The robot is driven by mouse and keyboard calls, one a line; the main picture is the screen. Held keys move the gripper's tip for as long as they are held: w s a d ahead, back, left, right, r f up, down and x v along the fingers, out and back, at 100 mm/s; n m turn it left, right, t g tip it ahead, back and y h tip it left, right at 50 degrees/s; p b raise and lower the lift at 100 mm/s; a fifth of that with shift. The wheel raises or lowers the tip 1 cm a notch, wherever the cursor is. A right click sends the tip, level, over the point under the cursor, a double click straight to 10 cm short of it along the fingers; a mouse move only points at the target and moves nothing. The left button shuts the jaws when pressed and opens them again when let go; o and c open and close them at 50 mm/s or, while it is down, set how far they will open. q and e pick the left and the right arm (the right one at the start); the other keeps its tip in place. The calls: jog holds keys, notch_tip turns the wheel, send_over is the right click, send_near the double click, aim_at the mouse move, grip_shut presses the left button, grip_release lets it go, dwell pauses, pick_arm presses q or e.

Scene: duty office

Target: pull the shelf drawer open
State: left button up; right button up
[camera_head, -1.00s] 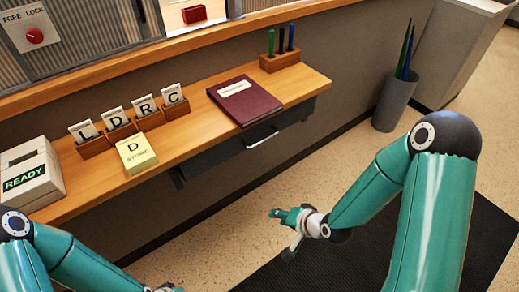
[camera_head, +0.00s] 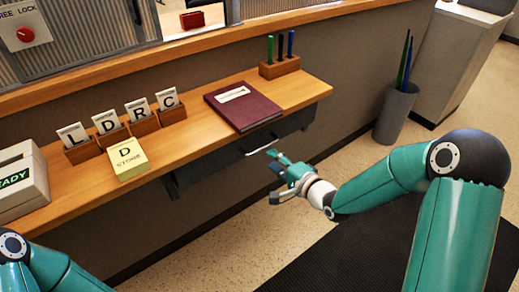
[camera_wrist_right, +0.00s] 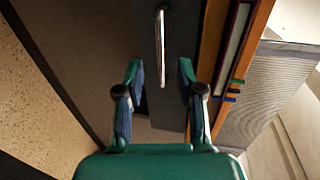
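The dark drawer (camera_head: 215,166) sits under the front edge of the wooden shelf (camera_head: 190,148) and looks shut. Its silver bar handle (camera_head: 262,147) is on the front face. My right gripper (camera_head: 276,175) is just in front of and below the handle, open and empty. In the right wrist view, the handle (camera_wrist_right: 160,45) appears between the two spread fingers of the right gripper (camera_wrist_right: 159,70), apart from both; the remaining depth gap is hard to judge. My left arm shows at the lower left, but its gripper is out of the picture.
A grey bin (camera_head: 396,113) stands on the floor at right. The floor before the drawer is clear.

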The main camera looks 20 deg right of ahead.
aim_at(259, 150)
jog(key=x, duration=0.8)
jog(key=shift+w+p, duration=0.1)
jog(key=shift+p, duration=0.2)
grip_shut()
